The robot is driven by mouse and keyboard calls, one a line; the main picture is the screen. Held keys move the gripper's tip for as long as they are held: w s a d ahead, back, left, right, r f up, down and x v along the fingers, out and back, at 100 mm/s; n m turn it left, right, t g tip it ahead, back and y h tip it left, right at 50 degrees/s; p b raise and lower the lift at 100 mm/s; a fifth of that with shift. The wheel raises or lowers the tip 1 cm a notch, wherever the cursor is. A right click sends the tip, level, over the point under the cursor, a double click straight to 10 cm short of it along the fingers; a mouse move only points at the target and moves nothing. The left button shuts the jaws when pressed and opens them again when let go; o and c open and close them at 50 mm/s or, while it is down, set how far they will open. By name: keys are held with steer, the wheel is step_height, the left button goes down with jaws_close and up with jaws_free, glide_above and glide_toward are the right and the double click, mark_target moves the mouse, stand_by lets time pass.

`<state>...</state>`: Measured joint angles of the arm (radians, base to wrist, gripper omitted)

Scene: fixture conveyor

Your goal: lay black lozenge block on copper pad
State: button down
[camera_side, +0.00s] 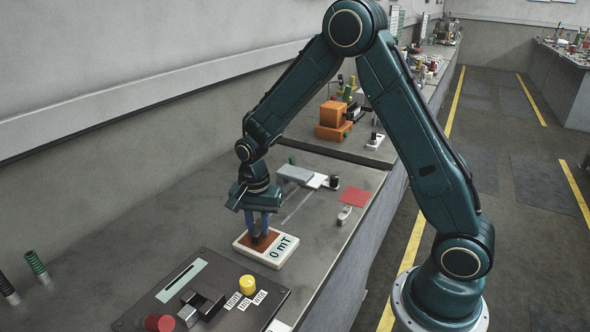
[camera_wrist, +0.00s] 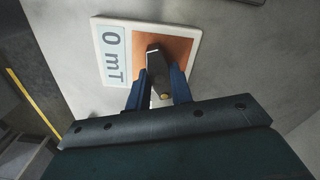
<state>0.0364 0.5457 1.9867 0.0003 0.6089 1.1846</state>
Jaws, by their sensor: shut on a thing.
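My gripper (camera_side: 257,222) points down over the copper pad (camera_side: 250,242), which is set in a white frame with a "0 mT" label. In the wrist view my gripper (camera_wrist: 160,80) has its two blue fingers shut on the black lozenge block (camera_wrist: 153,62). The block is in front of the copper pad (camera_wrist: 179,48) in that view and covers part of it. In the side view the fingers mostly hide the block. I cannot tell whether the block touches the pad.
A control panel (camera_side: 215,312) with a red knob (camera_side: 159,322) and a yellow knob (camera_side: 247,284) lies in front of the pad. A red square (camera_side: 354,197), a grey block (camera_side: 295,174) and a small grey-white part (camera_side: 344,215) lie behind it.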

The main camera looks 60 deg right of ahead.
mark_target(258, 227)
steer(key=shift+f, duration=0.6)
stand_by(0.8)
steer(key=c, duration=1.2)
jaws_free()
steer(key=shift+o, duration=0.2)
step_height(258, 227, up, 14)
